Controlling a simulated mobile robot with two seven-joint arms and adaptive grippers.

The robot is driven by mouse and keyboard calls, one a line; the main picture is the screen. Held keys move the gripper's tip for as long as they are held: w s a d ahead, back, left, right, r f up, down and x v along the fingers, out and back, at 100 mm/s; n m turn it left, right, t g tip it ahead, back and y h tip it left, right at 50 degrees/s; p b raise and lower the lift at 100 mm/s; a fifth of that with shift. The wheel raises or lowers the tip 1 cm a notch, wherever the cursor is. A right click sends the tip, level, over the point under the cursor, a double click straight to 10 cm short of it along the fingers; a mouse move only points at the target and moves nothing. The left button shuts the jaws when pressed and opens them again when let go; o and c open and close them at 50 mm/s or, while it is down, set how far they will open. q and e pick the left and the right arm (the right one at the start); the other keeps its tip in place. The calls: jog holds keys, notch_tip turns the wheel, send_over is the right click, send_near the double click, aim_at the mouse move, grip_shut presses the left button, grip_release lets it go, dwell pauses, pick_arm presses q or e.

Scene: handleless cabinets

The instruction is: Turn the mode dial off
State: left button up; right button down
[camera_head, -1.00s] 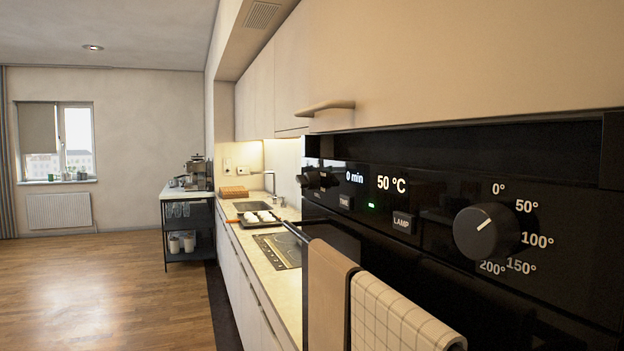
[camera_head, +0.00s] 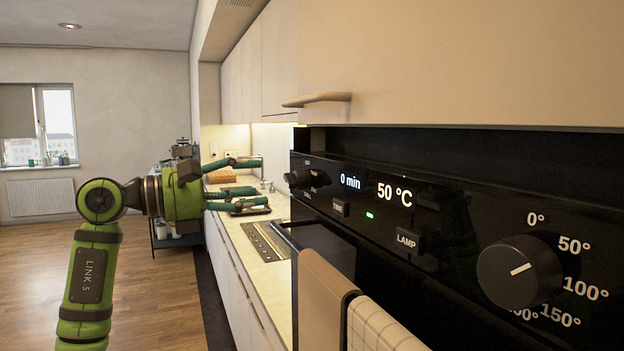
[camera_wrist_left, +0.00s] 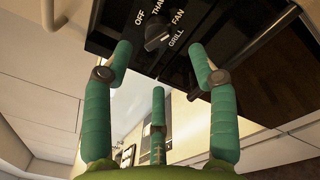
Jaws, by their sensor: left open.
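The mode dial (camera_head: 298,179) is a small black knob at the far left end of the black oven panel (camera_head: 450,215). In the left wrist view the mode dial (camera_wrist_left: 157,34) has the labels OFF, THAW, FAN and GRILL around it; I cannot surely read where its pointer is. My green left gripper (camera_head: 257,183) is open and empty, left of the dial with its fingers towards the panel. In the left wrist view the left gripper (camera_wrist_left: 160,62) has its fingers spread below the dial, apparently apart from it. My right gripper is not in view.
A larger temperature dial (camera_head: 518,270) sits at the panel's right, with a LAMP button (camera_head: 407,240) between. Towels (camera_head: 325,290) hang in front of the oven. A wooden cabinet handle (camera_head: 317,99) juts out above. The floor (camera_head: 150,300) at left is open.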

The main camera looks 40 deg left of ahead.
aim_at(286, 180)
pick_arm(q)
jog(key=p+x, duration=0.1)
jog(key=x, duration=0.1)
jog(key=p+x, duration=0.2)
jog(key=r+p+x, duration=0.1)
jog(key=x, duration=0.1)
jog(key=shift+w+d, duration=0.2)
jog(key=shift+w, duration=0.1)
jog(key=shift+w+d+f, duration=0.1)
jog(key=shift+w+f, duration=0.1)
jog(key=shift+w, duration=0.1)
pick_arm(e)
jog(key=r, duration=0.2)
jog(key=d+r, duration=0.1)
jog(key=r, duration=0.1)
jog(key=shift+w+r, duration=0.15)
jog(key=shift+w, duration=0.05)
pick_arm(q)
jog(key=shift+s, duration=0.15)
